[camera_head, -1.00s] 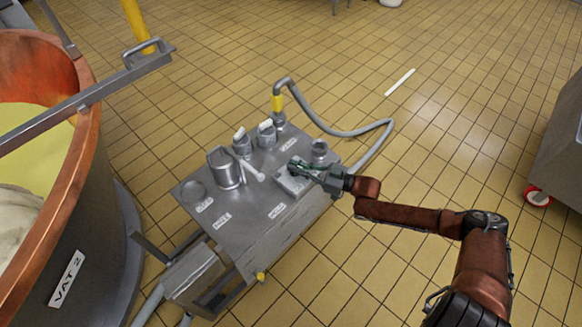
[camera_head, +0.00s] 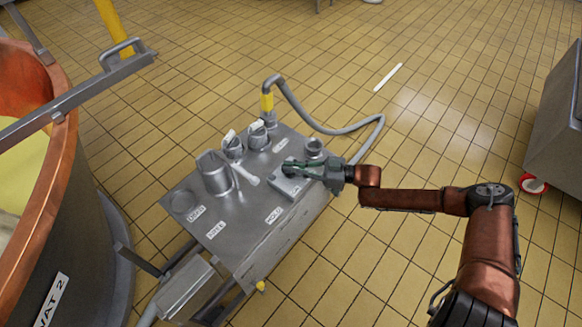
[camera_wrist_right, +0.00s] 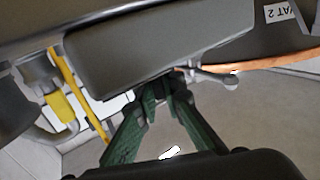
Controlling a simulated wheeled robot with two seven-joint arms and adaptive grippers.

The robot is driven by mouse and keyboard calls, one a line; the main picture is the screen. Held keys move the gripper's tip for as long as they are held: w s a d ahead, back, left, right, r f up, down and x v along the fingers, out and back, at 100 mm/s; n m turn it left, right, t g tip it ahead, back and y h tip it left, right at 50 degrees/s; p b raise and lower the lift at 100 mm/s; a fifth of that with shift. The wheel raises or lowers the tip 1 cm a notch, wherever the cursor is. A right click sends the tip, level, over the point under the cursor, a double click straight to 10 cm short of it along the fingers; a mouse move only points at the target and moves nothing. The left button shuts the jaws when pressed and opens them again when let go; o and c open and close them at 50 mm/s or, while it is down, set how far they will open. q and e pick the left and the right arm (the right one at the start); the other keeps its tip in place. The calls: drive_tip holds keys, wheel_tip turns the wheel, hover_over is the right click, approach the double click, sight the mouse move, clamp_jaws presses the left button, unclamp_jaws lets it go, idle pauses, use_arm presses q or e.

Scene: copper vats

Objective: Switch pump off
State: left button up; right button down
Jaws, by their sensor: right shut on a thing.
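The grey metal pump unit (camera_head: 240,225) stands on the floor in the middle of the head view. A small raised grey switch box (camera_head: 287,188) sits on its top at the right. My right gripper (camera_head: 291,167), with green fingers, reaches in from the right and is shut on a small dark switch knob (camera_head: 287,170) at this box. The fingers hide much of the knob, so its setting cannot be read. In the right wrist view the fingertips of my right gripper (camera_wrist_right: 168,88) meet below a large grey block. My left gripper is not in view.
A handle with a pale grip (camera_head: 247,175), a round pot (camera_head: 213,174) and two valves (camera_head: 232,147) stand on the unit's top. A grey hose (camera_head: 330,128) loops behind it. The copper vat (camera_head: 60,170) is at left.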

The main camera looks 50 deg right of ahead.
drive_tip(key=c, duration=2)
unclamp_jaws()
drive_tip(key=shift+c, duration=0.2)
drive_tip(key=v, duration=1.2)
